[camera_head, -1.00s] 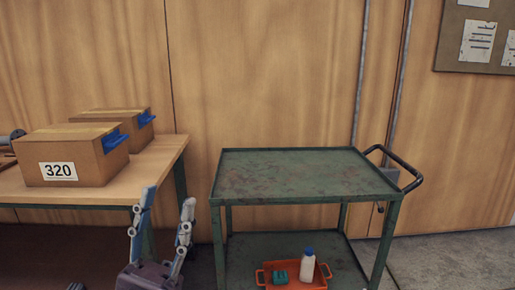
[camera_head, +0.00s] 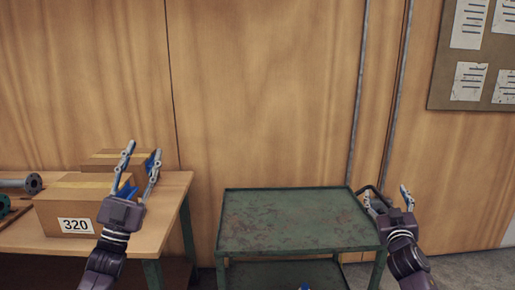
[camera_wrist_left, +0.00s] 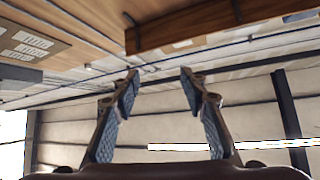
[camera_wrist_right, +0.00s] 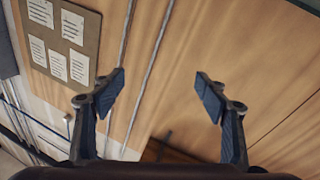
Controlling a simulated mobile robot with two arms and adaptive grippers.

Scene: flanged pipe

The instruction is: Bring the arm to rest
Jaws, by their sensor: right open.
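My left gripper (camera_head: 142,160) is raised in front of the cardboard boxes at the left, fingers pointing up. Its fingers are apart with nothing between them, as the left wrist view also shows (camera_wrist_left: 160,85). My right gripper (camera_head: 388,195) is raised at the right end of the green cart, in front of its handle. Its fingers are apart and empty in the right wrist view (camera_wrist_right: 160,88).
A wooden table (camera_head: 172,200) at the left bears a box labelled 320 (camera_head: 60,207), another box (camera_head: 100,160) and a flanged pipe (camera_head: 20,184). The green cart's top (camera_head: 295,220) is bare. A wooden wall (camera_head: 270,90) with a notice board (camera_head: 480,85) stands behind.

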